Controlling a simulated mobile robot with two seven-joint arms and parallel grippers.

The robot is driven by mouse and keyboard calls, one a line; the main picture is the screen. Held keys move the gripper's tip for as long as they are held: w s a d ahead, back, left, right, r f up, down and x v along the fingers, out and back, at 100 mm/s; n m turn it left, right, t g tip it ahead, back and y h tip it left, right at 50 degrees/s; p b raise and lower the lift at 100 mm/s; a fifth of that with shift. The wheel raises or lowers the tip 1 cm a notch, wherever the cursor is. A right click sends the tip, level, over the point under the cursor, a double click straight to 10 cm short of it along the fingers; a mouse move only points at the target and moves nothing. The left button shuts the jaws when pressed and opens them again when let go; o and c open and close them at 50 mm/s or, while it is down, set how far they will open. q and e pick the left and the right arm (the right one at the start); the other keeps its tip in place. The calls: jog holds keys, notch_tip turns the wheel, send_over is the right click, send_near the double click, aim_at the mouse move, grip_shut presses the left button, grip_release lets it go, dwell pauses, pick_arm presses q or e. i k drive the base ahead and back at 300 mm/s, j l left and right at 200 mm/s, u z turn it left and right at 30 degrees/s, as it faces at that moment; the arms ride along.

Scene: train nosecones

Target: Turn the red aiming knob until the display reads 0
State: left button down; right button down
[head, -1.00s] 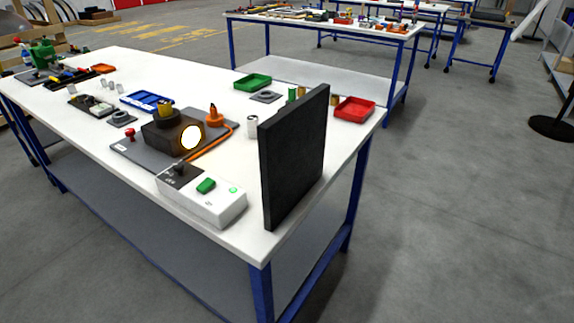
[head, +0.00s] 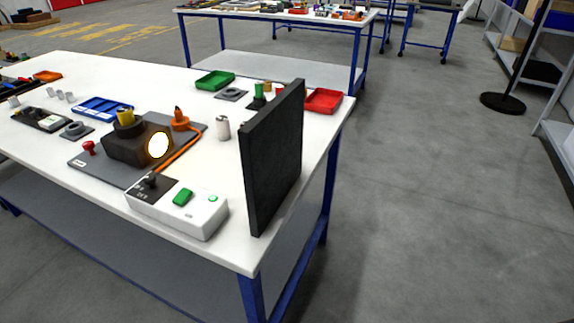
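A red knob (head: 89,147) stands at the left end of a grey plate (head: 92,163) on the white table. Beside it on the plate is a dark lamp housing (head: 137,143) with a yellow top and a bright lit round face. A small display module (head: 47,121) lies on the table left of the plate; its reading is too small to make out. Neither of my grippers is in view.
A white power box (head: 178,206) with a green switch is plugged to the orange cable. A tall black panel (head: 272,155) stands at the table's right end. Green, blue and red trays (head: 323,101) lie around. Grey floor is free on the right (head: 440,220).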

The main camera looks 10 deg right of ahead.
aim_at(88, 145)
jog(key=i+j+z, duration=0.15)
jog(key=j+z, duration=0.25)
jog(key=i+j+z, duration=0.1)
jog(key=j+z, duration=0.75)
jog(key=j, duration=0.2)
jog(key=k+j, duration=0.15)
jog(key=j, duration=0.15)
jog(key=k+j, duration=0.1)
jog(key=j, duration=0.2)
jog(key=k+j, duration=0.15)
jog(key=j, duration=0.2)
